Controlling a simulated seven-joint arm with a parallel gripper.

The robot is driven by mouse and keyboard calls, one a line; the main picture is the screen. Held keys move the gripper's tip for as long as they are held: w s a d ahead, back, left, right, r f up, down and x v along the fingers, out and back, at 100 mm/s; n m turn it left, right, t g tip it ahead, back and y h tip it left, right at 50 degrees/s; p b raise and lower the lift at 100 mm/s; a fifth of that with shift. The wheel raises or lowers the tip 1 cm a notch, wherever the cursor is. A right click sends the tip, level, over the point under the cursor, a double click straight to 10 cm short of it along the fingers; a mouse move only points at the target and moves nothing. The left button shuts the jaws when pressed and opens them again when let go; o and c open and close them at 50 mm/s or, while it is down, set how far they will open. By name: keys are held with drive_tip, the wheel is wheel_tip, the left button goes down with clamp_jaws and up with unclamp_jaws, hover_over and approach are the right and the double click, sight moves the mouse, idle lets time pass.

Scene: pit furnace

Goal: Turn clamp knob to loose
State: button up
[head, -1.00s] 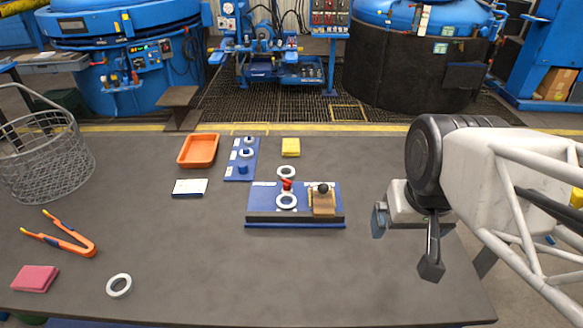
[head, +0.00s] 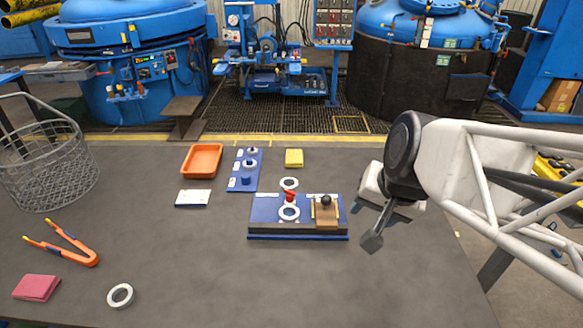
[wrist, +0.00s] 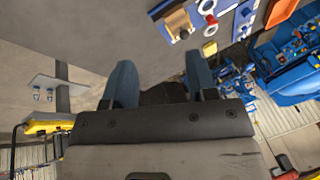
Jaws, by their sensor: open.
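A blue fixture (head: 266,231) stands on the table in the middle of the head view. A red knob (head: 289,196) sits on it by a white ring (head: 289,213). To the right, a black ball knob (head: 326,200) stands on a brown block (head: 327,215). I cannot tell for sure which is the clamp knob. In the wrist view the brown block (wrist: 178,22) and red knob (wrist: 211,19) show at the top edge. My gripper (wrist: 160,75) is open and empty, its two blue fingers apart. In the head view it hangs right of the fixture, not touching it.
The front middle table is clear.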

drive_tip(key=w+a+m+t+y, duration=0.2)
drive_tip(key=w+a+m+t, duration=0.1)
drive_tip(key=w+a+m, duration=0.65)
drive_tip(key=m+t+h, duration=0.2)
drive_tip(key=m+h, duration=0.4)
drive_tip(key=m, duration=1.9)
hover_over(290, 195)
drive_tip(key=s+a, duration=0.1)
drive_tip(key=s, duration=0.4)
drive_tip(key=f, duration=1.9)
drive_tip(key=shift+w+a+f, duration=0.1)
drive_tip(key=shift+a, duration=0.1)
drive_tip(key=shift+f+m+g, duration=0.3)
drive_tip(key=shift+f+m, duration=0.05)
drive_tip(key=shift+m, duration=0.1)
drive_tip(key=shift+x, duration=3.8)
drive_tip(key=shift+d, duration=0.1)
drive_tip(key=shift+c, duration=0.3)
